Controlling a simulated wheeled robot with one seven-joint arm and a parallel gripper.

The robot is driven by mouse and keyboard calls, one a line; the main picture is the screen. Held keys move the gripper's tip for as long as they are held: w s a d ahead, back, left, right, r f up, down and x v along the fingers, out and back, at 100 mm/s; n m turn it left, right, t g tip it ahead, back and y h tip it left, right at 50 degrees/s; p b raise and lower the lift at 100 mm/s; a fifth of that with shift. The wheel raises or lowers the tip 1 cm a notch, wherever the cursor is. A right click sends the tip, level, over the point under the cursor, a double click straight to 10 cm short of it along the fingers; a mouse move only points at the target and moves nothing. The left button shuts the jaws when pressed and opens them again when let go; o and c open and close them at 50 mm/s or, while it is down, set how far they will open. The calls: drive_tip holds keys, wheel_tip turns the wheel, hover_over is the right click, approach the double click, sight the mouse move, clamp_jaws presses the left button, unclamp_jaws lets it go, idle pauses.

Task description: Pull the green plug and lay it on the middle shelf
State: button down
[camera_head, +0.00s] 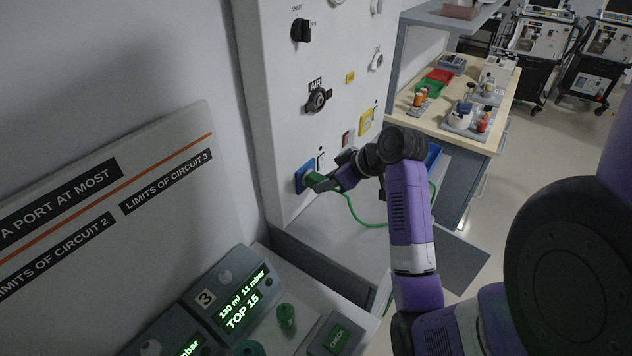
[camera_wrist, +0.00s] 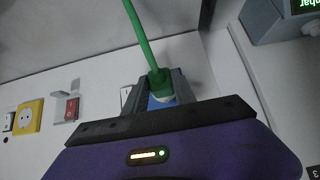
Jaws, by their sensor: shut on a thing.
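The green plug (camera_head: 315,180) is at the blue socket (camera_head: 301,177) low on the white wall panel. It appears seated there, though my fingers hide part of the join. My gripper (camera_head: 326,182) is shut on the plug. In the wrist view the plug (camera_wrist: 159,80) sits between my two fingers (camera_wrist: 158,88), with a blue patch of the socket (camera_wrist: 160,101) beside it. A green cable (camera_head: 362,222) runs from the plug to the right and hangs down. I cannot tell which surface is the middle shelf.
A grey ledge (camera_head: 325,258) lies below the panel. A black knob (camera_head: 317,99) and a yellow outlet (camera_head: 366,122) are above the socket. A control box (camera_head: 232,300) stands at front. A wooden-topped counter (camera_head: 450,110) with trays and bottles is at back right.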

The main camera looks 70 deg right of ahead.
drive_tip(key=s, duration=0.2)
drive_tip(key=s+a+p, duration=0.1)
drive_tip(key=s, duration=0.1)
drive_tip(key=shift+s, duration=0.35)
idle(0.7)
idle(0.6)
